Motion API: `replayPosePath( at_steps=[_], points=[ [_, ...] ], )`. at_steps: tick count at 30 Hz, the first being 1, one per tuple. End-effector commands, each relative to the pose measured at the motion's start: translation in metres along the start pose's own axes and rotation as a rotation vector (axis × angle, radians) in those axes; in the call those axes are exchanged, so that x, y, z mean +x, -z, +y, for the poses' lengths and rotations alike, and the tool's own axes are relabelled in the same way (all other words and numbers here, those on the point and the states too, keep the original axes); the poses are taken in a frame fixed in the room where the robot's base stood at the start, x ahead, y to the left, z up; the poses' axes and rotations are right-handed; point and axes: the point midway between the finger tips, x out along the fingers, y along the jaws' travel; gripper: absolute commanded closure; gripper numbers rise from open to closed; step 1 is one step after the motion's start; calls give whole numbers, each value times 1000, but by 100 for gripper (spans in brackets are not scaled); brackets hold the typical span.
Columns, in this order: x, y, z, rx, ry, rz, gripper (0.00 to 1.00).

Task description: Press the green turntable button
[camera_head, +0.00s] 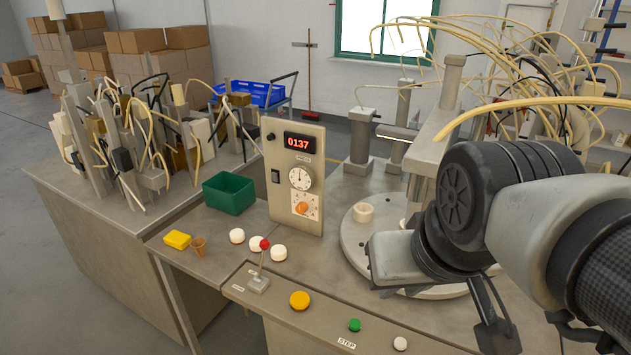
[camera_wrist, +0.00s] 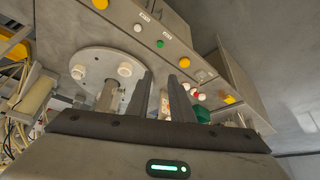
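The green button (camera_head: 355,325) is a small round cap on the grey front panel, between a large yellow button and a small white one. It also shows in the wrist view (camera_wrist: 159,44), beyond my fingers and apart from them. My gripper (camera_wrist: 161,76) shows two dark upright fingers with a gap between them and nothing held. In the head view my arm enters from the right, over the turntable's right side, right of and above the green button. The fingertips are hard to make out there.
The round turntable (camera_head: 355,235) carries a pale cylinder (camera_head: 364,212). A control box (camera_head: 294,180) reading 0137 stands behind the panel. A red-knobbed lever (camera_head: 261,270), yellow button (camera_head: 299,300) and white button (camera_head: 400,343) flank the green one. A green bin (camera_head: 229,193) sits left.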

Motion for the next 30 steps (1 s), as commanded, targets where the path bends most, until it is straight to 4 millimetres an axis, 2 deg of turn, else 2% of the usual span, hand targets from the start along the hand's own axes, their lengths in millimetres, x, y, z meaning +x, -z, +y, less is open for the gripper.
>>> replayPosePath(
  at_steps=[1,3,30],
  points=[
    [0,0,0,0,0,0,88],
    [0,0,0,0,0,0,100],
    [0,0,0,0,0,0,100]
  ],
)
